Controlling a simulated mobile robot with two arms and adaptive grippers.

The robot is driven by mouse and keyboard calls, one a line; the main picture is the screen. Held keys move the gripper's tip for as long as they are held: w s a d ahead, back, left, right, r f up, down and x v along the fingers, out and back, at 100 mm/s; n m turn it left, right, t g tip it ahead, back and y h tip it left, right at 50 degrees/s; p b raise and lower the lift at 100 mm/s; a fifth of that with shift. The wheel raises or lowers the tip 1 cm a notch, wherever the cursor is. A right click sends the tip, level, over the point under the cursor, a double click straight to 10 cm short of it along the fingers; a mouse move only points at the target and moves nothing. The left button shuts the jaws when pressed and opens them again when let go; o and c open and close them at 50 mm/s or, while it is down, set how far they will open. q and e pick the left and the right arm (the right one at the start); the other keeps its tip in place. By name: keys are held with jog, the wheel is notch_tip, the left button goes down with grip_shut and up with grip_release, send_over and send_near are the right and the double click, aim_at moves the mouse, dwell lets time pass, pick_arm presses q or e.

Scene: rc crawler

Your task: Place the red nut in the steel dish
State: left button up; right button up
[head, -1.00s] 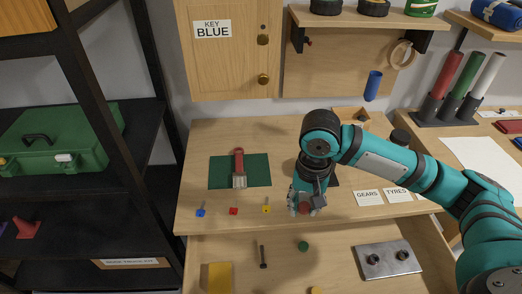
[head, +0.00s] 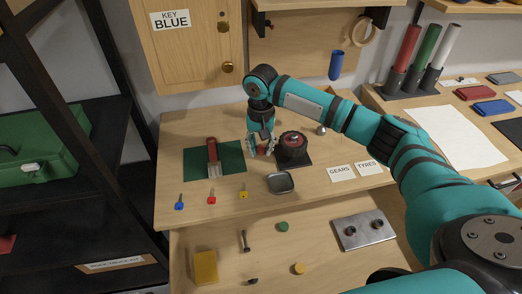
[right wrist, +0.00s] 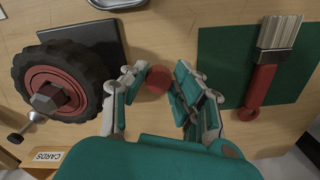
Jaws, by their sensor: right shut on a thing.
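My right gripper (head: 262,150) is over the bench between the green mat and the wheel. In the right wrist view its fingers (right wrist: 160,85) are closed around the round red nut (right wrist: 158,80). In the head view the fingers mostly hide the nut. I cannot tell how high it is above the bench. My left gripper is not in view.
A black-tyred wheel with a red hub (head: 292,143) stands close right of the gripper. A red-handled brush (head: 213,152) lies on the green mat (head: 232,155) to the left. Several coloured keys lie at the front left. An open drawer (head: 210,235) holds loose parts below.

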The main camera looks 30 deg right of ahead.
jog(key=shift+f, duration=1.1)
jog(key=o, duration=0.8)
jog(key=shift+f, duration=0.1)
jog(key=shift+c, duration=0.2)
